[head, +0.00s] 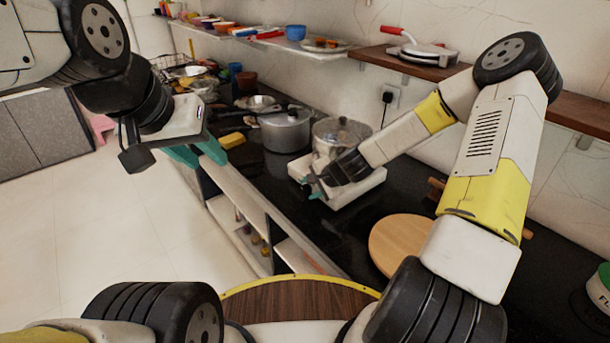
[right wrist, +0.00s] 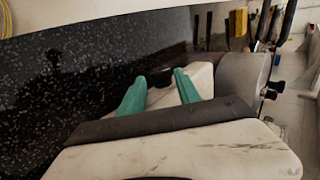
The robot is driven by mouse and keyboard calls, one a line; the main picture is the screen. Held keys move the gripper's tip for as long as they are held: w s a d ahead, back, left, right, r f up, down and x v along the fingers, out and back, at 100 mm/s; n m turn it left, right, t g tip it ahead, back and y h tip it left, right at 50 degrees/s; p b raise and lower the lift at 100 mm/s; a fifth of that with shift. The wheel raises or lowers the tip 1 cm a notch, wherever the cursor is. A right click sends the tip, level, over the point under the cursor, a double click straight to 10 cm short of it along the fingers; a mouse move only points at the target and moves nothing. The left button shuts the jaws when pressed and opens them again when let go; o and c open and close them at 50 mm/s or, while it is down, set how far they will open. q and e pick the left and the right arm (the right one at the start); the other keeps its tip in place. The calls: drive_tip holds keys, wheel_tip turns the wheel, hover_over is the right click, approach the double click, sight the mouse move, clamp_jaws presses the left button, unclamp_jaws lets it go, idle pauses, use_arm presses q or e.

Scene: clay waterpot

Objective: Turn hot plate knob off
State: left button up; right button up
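The hot plate (head: 355,193) is a white box on the black counter, with a steel pot (head: 342,132) on top. My right gripper (head: 314,188) is at its front left side. In the right wrist view, the two teal fingers (right wrist: 161,78) are apart, with a dark knob (right wrist: 160,77) showing between them against the white hot plate (right wrist: 202,78). I cannot tell whether either finger touches the knob. The knob's setting does not show. My left gripper (head: 205,150) is over the counter's front edge at left, teal fingers apart and empty.
A lidded pot (head: 285,131) stands behind and left of the hot plate, near a yellow sponge (head: 232,140). A round wooden board (head: 400,245) lies in front, right. A wall shelf (head: 415,63) runs above. Open floor (head: 130,235) lies at left.

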drive_tip(key=shift+v, duration=2.65)
drive_tip(key=shift+c, duration=0.2)
